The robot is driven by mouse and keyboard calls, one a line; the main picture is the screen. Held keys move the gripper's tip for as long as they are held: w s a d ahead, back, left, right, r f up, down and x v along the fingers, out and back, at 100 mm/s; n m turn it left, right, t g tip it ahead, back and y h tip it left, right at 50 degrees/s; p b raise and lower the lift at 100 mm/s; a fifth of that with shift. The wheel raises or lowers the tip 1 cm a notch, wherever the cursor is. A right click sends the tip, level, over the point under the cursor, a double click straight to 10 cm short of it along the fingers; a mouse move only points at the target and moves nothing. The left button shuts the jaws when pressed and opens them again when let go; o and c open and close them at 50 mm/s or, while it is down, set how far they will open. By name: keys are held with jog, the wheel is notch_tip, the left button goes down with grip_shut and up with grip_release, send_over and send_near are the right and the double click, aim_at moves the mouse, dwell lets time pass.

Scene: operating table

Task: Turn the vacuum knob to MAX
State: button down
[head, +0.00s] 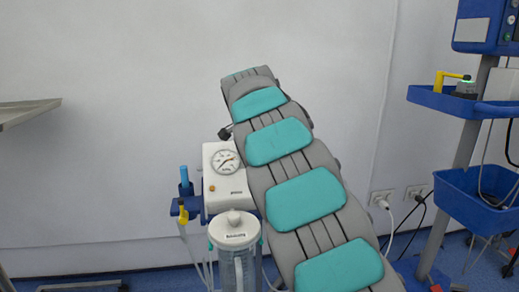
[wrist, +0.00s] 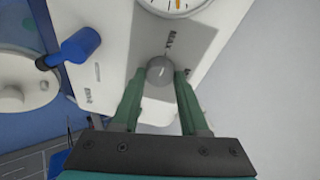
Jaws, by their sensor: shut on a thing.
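The vacuum knob (wrist: 159,71) is a small grey round knob on a grey panel of the white vacuum unit (wrist: 120,20). In the wrist view my gripper (wrist: 160,76) has its two green fingers on either side of it, shut on it. The word MAX (wrist: 169,41) is printed on the panel just above the knob. Another label (wrist: 89,96) lies to the left, too small to read surely. No pointer mark shows clearly on the knob. In the head view the unit (head: 212,160) stands left of the padded table; my gripper does not show there.
A round gauge (head: 225,161) sits on the unit, its edge also at the wrist view's top (wrist: 175,4). The padded table (head: 262,180) stands close on the right.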

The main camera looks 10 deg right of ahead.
jog(key=c, duration=0.7)
grip_release()
jog(key=v, duration=0.7)
jog(key=shift+s+r+b, duration=0.25)
jog(key=shift+r+b, duration=0.05)
jog(key=shift+s, duration=0.1)
